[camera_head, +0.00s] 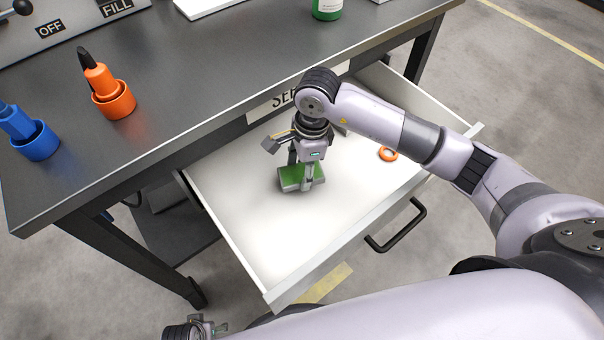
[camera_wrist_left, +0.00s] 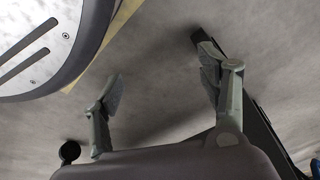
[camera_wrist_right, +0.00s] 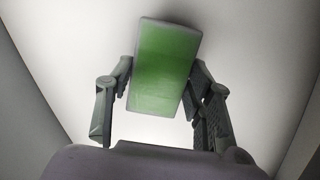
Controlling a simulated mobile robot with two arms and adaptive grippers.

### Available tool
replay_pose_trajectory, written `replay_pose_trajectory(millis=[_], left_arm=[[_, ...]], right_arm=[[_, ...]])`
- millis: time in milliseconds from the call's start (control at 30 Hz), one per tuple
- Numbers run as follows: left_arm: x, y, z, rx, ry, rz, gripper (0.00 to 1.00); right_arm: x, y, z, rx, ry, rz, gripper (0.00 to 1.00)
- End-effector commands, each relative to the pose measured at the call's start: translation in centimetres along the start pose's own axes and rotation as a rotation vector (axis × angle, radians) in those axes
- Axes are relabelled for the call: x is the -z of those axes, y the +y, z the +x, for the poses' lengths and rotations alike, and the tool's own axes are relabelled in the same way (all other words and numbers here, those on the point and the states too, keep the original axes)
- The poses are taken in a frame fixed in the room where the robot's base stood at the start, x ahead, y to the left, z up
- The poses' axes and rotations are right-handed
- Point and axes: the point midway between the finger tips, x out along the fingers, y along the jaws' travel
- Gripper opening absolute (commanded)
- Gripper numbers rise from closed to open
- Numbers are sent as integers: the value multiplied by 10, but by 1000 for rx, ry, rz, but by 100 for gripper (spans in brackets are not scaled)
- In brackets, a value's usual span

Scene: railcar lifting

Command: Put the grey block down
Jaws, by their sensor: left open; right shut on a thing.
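The grey block (camera_head: 289,180) has a green top face and grey sides. It is inside the open white drawer (camera_head: 245,235), low over or on its floor; I cannot tell whether it touches. My right gripper (camera_head: 301,178) points down and is shut on the block. In the right wrist view, the block (camera_wrist_right: 166,70) sits tilted between the two fingers (camera_wrist_right: 163,90). My left gripper (camera_head: 203,327) is at the bottom edge of the head view. In the left wrist view it (camera_wrist_left: 160,85) is open and empty over the floor.
An orange ring (camera_head: 388,154) lies in the drawer's right part. The drawer's front left is clear. The drawer handle (camera_head: 398,228) sticks out in front. On the dark bench (camera_head: 190,75) stand an orange holder (camera_head: 114,101), a blue holder (camera_head: 37,142) and a green bottle (camera_head: 327,9).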

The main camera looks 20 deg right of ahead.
Motion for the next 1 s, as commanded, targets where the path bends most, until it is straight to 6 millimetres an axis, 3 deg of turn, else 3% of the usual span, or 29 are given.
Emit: replay_pose_trajectory(millis=[167, 633, 667, 1000], left_arm=[[8, -1, -8, 1, 9, -1, 68], [7, 0, -10, 1, 0, -2, 68], [8, 0, -12, 1, 3, -2, 68], [12, -1, -14, 1, 11, -2, 68]], right_arm=[[3, 0, 24, 0, -1, 0, 7], [3, 0, 26, 1, -1, 0, 7], [3, 0, 27, 0, 0, 0, 49], [3, 0, 26, 0, 0, 0, 68]])
